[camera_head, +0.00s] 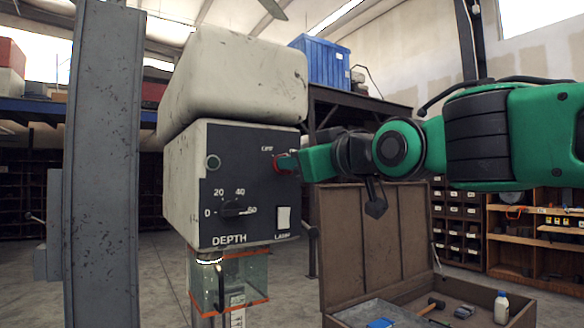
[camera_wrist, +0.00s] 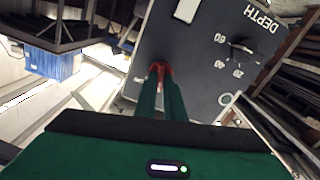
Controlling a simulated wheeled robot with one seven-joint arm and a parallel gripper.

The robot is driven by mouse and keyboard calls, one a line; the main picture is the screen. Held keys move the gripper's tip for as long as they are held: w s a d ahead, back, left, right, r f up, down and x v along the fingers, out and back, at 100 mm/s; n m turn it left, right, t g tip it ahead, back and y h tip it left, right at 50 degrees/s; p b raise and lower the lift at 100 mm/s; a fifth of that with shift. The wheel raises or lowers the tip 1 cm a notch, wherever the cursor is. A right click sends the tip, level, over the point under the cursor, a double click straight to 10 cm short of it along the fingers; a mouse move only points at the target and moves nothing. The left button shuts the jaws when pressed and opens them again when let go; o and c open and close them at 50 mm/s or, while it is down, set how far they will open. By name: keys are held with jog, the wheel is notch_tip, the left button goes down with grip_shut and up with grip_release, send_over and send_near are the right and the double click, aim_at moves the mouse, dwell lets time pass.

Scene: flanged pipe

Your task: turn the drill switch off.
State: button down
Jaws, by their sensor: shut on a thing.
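The drill's cream head has a dark front panel (camera_head: 237,165) with a depth dial (camera_head: 232,209) and a white rectangular laser switch (camera_head: 283,218). A red drill switch (camera_head: 279,165) is at the panel's upper right, mostly hidden by my gripper (camera_head: 288,163). In the wrist view, my gripper's green fingers (camera_wrist: 163,88) are close together, with their tips on the red switch (camera_wrist: 160,68). My gripper is shut on it. The small label above the switch is too small to read surely, so I cannot tell the switch's position.
A grey column (camera_head: 103,170) stands left of the drill. A clear guard (camera_head: 228,278) with orange edges hangs below the head. An open brown case (camera_head: 372,235) with tools and a white bottle (camera_head: 501,307) is at the lower right. A blue crate (camera_head: 320,62) sits on a shelf behind.

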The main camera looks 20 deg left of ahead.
jog(key=n, duration=0.5)
jog(key=shift+w+f+n, duration=0.2)
jog(key=shift+f+n, duration=0.15)
jog(key=shift+n, duration=0.05)
dwell(0.4)
jog(key=c, duration=1.8)
grip_release()
jog(key=shift+c, duration=0.2)
jog(key=shift+s+r, duration=0.1)
jog(key=shift+r, duration=0.05)
jog(key=shift+s, duration=0.1)
jog(key=v, duration=1)
jog(key=shift+d, duration=0.3)
jog(key=shift+s, duration=0.1)
